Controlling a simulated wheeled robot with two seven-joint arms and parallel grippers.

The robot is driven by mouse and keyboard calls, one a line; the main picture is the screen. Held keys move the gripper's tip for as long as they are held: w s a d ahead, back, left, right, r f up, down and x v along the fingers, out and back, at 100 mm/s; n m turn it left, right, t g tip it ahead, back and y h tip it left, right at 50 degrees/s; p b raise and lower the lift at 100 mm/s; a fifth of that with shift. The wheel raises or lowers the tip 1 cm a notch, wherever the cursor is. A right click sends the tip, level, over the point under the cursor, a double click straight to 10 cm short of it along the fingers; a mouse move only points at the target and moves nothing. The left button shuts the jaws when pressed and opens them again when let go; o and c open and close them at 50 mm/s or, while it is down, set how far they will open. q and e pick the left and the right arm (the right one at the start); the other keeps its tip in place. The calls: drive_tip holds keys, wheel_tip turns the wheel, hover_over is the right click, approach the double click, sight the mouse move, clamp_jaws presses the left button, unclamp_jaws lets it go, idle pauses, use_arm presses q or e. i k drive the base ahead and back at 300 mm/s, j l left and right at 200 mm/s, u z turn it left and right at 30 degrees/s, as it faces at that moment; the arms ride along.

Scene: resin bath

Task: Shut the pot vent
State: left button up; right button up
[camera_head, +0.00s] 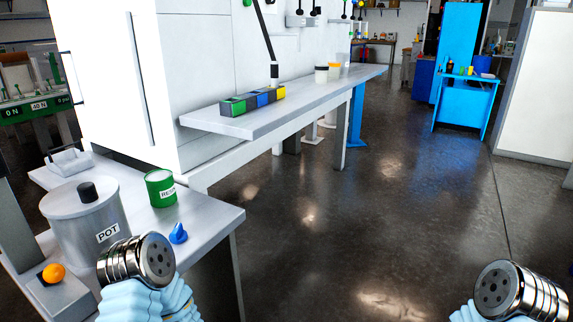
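The grey metal pot (75,235) with the label POT stands on the light grey table at the left. Its lid carries a black knob (87,192). A blue knob with a pointed handle (178,234) sits just right of the pot, low near the table top; it looks like the vent handle, but I cannot tell whether it is open or shut. The metal ends of my left and right arms show at the bottom, the left one in front of the pot's lower right side. No gripper fingers show on either arm.
A green RESIN can (160,188) stands behind the blue knob. An orange button (53,273) on a grey box is left of the pot's front. A long bench (330,90) holds a coloured block strip (252,101) and several cups. The floor at centre right is clear.

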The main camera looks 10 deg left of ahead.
sight(54, 273)
drive_tip(key=k+l+u, duration=0.15)
drive_tip(key=u, duration=0.35)
drive_tip(key=i+j+u, duration=0.15)
drive_tip(key=u, duration=1.1)
